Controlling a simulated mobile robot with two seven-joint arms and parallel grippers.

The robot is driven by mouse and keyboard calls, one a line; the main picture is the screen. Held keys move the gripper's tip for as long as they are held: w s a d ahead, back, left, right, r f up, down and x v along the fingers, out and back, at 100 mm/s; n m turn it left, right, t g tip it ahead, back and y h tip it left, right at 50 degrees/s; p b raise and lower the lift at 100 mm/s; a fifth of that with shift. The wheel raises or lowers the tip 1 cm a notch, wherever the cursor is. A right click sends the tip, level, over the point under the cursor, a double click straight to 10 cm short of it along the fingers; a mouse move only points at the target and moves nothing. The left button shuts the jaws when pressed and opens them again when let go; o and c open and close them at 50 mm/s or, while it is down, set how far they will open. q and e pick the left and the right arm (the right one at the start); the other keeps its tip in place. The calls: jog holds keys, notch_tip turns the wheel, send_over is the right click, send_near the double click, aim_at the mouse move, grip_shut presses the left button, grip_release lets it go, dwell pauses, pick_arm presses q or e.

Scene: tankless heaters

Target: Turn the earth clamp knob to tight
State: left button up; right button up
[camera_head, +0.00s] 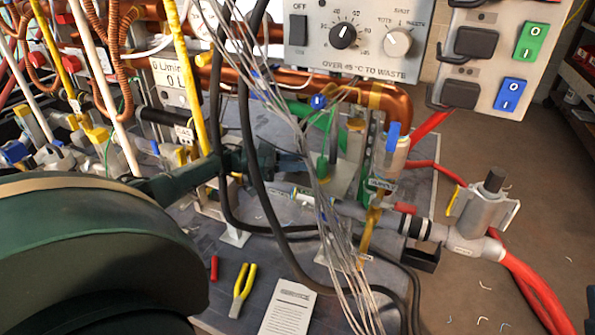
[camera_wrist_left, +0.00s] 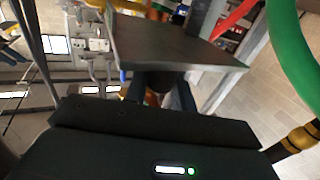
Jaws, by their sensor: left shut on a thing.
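My left arm comes in from the left in the head view, and its dark green gripper (camera_head: 290,163) reaches behind the hanging cables near the copper pipework. In the left wrist view the two fingers (camera_wrist_left: 160,95) are closed on the sides of a dark rounded piece (camera_wrist_left: 161,82), which I take to be the earth clamp knob. A wide grey plate (camera_wrist_left: 180,45) lies just beyond it and hides part of the clamp. Cables and the gripper cover the knob in the head view, so its marking and turn angle cannot be read. My right gripper is not in view.
Black cables and thin grey wires (camera_head: 318,190) hang across the gripper. A control panel (camera_head: 350,45) is above, with blue and green switches at the right. Yellow-handled pliers (camera_head: 243,290), a red piece (camera_head: 214,268) and a paper card (camera_head: 287,308) lie on the grey board below.

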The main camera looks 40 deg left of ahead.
pick_arm(q)
jog(key=shift+w+r+m+g+h, duration=0.1)
jog(key=shift+m+g+h, duration=0.6)
jog(key=shift+g, duration=0.2)
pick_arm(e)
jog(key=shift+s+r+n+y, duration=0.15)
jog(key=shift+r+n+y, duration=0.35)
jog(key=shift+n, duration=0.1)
pick_arm(q)
jog(key=shift+d+m+g+h+b, duration=0.15)
jog(key=shift+m+g+h+b, duration=0.25)
jog(key=shift+m+g, duration=0.35)
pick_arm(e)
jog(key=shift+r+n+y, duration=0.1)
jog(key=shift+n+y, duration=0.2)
pick_arm(q)
jog(key=o, duration=1)
jog(key=shift+c, duration=0.2)
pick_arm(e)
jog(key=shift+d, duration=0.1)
